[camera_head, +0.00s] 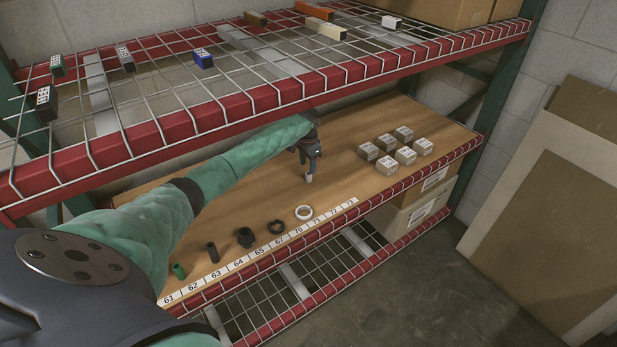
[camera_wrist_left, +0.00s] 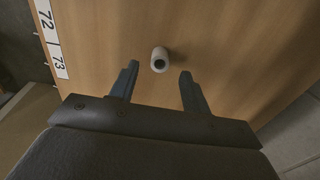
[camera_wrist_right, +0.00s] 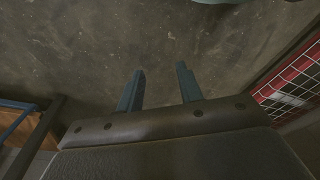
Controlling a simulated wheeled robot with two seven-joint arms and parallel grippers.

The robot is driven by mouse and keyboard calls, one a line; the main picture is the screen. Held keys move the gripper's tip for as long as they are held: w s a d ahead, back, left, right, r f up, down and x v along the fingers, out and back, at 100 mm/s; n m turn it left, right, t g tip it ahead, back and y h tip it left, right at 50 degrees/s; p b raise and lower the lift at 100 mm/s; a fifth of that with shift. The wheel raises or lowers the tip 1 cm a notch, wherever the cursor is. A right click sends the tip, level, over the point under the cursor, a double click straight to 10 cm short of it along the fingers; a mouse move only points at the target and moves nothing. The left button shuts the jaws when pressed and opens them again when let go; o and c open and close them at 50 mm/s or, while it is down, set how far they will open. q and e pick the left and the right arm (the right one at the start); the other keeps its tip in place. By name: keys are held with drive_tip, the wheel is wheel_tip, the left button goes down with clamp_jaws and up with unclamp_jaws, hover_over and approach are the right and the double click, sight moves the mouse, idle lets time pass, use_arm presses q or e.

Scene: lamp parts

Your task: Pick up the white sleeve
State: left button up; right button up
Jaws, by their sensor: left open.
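The white sleeve (camera_head: 310,178) is a small hollow cylinder on the wooden shelf board, below my left gripper (camera_head: 312,156) in the head view. In the left wrist view the white sleeve (camera_wrist_left: 159,60) shows its dark bore toward the camera, just beyond and between the fingertips. My left gripper (camera_wrist_left: 159,74) is open, with a finger on either side of the line to the sleeve and none touching it. My right gripper (camera_wrist_right: 160,70) is open and empty over a grey floor, away from the shelf parts.
A green sleeve (camera_head: 179,271), a dark tube (camera_head: 212,252), a black fitting (camera_head: 244,237), a black ring (camera_head: 277,227) and a white ring (camera_head: 304,213) line the numbered front edge. Several small grey boxes (camera_head: 404,155) stand right. The wire shelf (camera_head: 270,98) hangs above my left arm.

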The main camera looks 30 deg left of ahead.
sight(308, 174)
use_arm(q)
drive_tip(key=shift+f, duration=0.6)
drive_tip(key=f+p, duration=0.1)
drive_tip(key=f, duration=0.1)
drive_tip(key=f+p, duration=0.1)
drive_tip(key=f, duration=0.1)
drive_tip(key=shift+w+d, duration=0.1)
drive_tip(key=shift+w, duration=0.1)
drive_tip(key=shift+f, duration=0.5)
clamp_jaws()
use_arm(e)
wheel_tip(308, 174, down, 6)
drive_tip(key=s+d, duration=0.1)
drive_tip(key=d, duration=0.1)
drive_tip(key=shift+f, duration=0.2)
drive_tip(key=shift+s, duration=0.1)
